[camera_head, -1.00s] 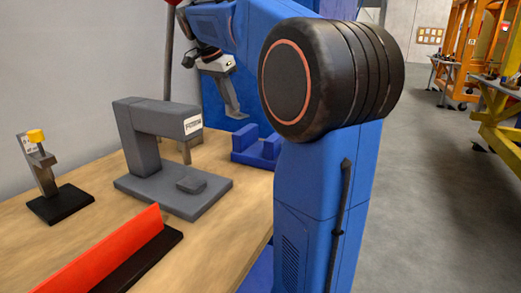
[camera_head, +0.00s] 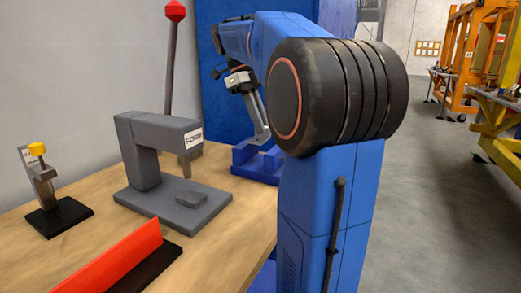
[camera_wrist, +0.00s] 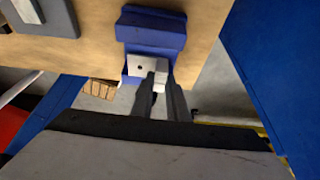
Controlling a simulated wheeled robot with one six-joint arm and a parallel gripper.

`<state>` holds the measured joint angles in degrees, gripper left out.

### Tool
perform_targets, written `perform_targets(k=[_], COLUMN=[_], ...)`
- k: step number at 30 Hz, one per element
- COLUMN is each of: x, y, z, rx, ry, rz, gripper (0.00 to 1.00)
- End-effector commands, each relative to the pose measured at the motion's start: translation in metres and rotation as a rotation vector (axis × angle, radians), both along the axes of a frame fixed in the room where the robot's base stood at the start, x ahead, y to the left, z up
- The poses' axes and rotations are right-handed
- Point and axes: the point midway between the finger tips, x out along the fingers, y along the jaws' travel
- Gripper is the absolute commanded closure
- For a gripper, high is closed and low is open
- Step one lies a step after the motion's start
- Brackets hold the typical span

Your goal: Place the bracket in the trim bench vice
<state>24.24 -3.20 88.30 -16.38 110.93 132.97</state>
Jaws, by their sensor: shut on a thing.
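The bracket (camera_head: 257,115) is a pale grey metal piece. It hangs tilted from my gripper (camera_head: 246,91), its lower end at the blue trim bench vice (camera_head: 262,175) at the bench's right rear edge. In the wrist view, my gripper (camera_wrist: 161,78) has its fingers close together on the bracket (camera_wrist: 141,63). The bracket's flat plate with a small hole overlaps the front part of the vice (camera_wrist: 150,24). I cannot tell whether the bracket touches the vice or is just above it. The jaw gap is partly hidden.
A grey press (camera_head: 142,165) stands on the wooden bench (camera_head: 215,262), left of the vice. A small stand with a yellow top (camera_head: 40,150) is at far left. A red bar (camera_head: 110,260) lies in front. A tall post with a red knob (camera_head: 175,11) rises behind the press.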

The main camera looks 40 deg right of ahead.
Motion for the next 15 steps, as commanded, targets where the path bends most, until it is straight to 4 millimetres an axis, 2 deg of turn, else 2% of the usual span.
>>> perform_targets(k=[3, 11, 15], x=[0.0, 0.0, 0.0], y=[0.0, 0.0, 0.0], z=[-0.016, -0.033, -0.052], rx=[0.0, 0.001, 0.002], ry=[0.001, 0.0, 0.002], rz=[0.001, 0.002, 0.002], gripper=[1.0, 1.0, 1.0])
